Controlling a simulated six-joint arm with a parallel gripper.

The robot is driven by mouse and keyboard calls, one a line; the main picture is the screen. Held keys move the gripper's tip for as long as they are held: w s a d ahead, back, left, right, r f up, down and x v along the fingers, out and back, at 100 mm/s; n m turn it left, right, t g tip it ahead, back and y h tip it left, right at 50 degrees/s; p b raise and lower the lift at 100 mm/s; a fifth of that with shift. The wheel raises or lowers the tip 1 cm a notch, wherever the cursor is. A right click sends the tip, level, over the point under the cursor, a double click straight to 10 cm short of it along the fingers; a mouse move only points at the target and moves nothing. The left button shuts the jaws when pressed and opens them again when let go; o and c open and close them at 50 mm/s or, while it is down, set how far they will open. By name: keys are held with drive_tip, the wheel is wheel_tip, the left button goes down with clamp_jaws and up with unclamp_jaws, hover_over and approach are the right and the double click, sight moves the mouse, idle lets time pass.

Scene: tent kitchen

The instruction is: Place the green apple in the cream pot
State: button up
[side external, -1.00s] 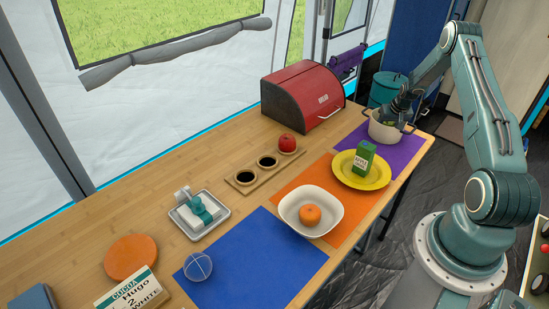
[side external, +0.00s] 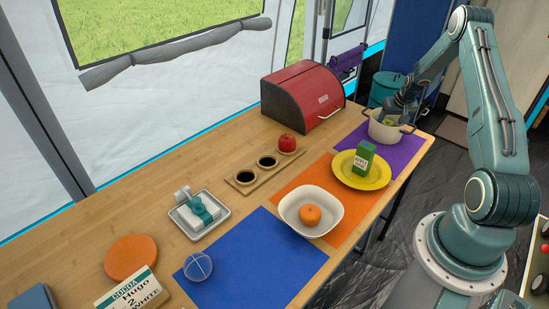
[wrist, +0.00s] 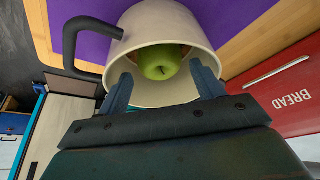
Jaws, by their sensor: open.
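The cream pot (side external: 379,131) stands on the purple mat at the far right end of the table. The green apple (wrist: 160,62) lies inside the pot in the wrist view, and a bit of it shows over the rim in the side view (side external: 389,121). My gripper (wrist: 166,85) is open at the pot's mouth, with a finger on each side in front of the apple. The fingers look apart from the apple. In the side view my gripper (side external: 392,108) is over the pot, its fingertips partly hidden.
A red bread bin (side external: 303,97) stands left of the pot. A yellow plate (side external: 345,177) with a green carton (side external: 363,158) is in front of it. A white bowl (side external: 292,203) holds an orange (side external: 310,215). A red apple (side external: 287,142) sits in a wooden holder (side external: 244,180).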

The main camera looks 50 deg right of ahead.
drive_tip(key=v, duration=0.8)
drive_tip(key=shift+w+r, duration=0.1)
drive_tip(key=shift+r, duration=0.05)
idle(0.5)
drive_tip(key=w+a+r+n+t+y, duration=0.1)
drive_tip(key=w+a+r+n, duration=0.1)
drive_tip(key=a+r, duration=1.05)
drive_tip(key=w+a+r+n, duration=0.2)
drive_tip(key=a+r, duration=0.7)
drive_tip(key=a, duration=0.6)
drive_tip(key=s+a+r+n+y, duration=0.1)
drive_tip(key=s+a+r, duration=0.1)
drive_tip(key=s+a, duration=0.3)
drive_tip(key=s+a+r+n, duration=0.2)
drive_tip(key=s+a+r, duration=0.1)
drive_tip(key=a, duration=0.5)
drive_tip(key=s+a+n, duration=0.1)
drive_tip(key=s+a, duration=0.2)
drive_tip(key=s, duration=0.2)
drive_tip(key=s+a+n+t+y, duration=0.1)
drive_tip(key=s+a, duration=0.2)
drive_tip(key=s, duration=0.3)
drive_tip(key=shift+s+a+f, duration=0.3)
drive_tip(key=shift+a+f, duration=0.1)
drive_tip(key=shift+f, duration=0.05)
